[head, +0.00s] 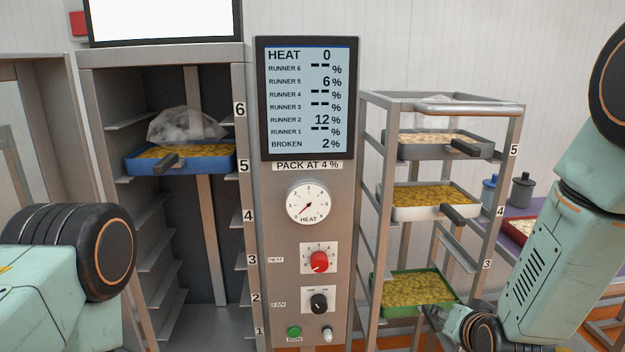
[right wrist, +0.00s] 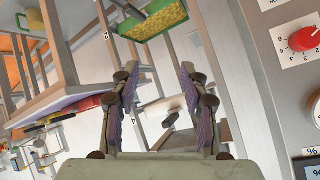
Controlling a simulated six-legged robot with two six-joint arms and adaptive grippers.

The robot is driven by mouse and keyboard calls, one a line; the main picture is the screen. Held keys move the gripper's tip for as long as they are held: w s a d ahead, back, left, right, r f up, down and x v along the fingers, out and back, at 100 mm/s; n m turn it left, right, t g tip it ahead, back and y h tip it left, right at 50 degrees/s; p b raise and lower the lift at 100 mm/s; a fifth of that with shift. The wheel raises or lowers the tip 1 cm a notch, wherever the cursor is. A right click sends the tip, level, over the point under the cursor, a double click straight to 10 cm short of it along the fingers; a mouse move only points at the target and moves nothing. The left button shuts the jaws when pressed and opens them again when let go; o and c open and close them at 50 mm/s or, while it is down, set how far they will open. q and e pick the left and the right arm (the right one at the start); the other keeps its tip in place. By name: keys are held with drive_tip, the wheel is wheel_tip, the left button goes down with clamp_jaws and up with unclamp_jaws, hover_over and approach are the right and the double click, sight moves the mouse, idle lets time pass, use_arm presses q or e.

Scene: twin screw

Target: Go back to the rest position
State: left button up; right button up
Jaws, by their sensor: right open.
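My right arm (head: 560,240) comes in from the right and reaches low, with its wrist in front of the rack near the green tray (head: 415,287). In the right wrist view my right gripper (right wrist: 160,68) is open, with its two fingers apart and nothing held between them. The green tray also shows there, beyond the fingertips (right wrist: 155,20), apart from them. My left arm (head: 60,265) shows as a rounded joint at the lower left; its gripper is out of view.
An open cabinet holds a blue tray (head: 200,163) at level 5. The rack (head: 372,150) holds a grey tray (head: 425,152) and a white tray (head: 425,213) above the green one. Between them stands a control panel with a display (head: 307,98) and red knob (head: 319,262).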

drive_tip(key=s+a+f+n+g+b, duration=0.1)
drive_tip(key=s+f+n+g+b, duration=0.1)
drive_tip(key=s+f, duration=0.7)
drive_tip(key=s+a+f+n+g+b, duration=0.1)
drive_tip(key=s+f+g+b, duration=0.1)
drive_tip(key=s+f+g, duration=0.3)
drive_tip(key=s+a+f+n+g+y+b, duration=0.1)
drive_tip(key=s+f+n+g+b, duration=0.1)
drive_tip(key=s+f, duration=1.1)
drive_tip(key=s+g, duration=0.1)
drive_tip(key=s, duration=0.8)
drive_tip(key=shift+f+n+g, duration=0.2)
drive_tip(key=shift+n+g, duration=0.1)
drive_tip(key=shift+a+r, duration=0.1)
drive_tip(key=shift+c, duration=0.3)
drive_tip(key=shift+w, duration=0.1)
drive_tip(key=shift+c, duration=0.5)
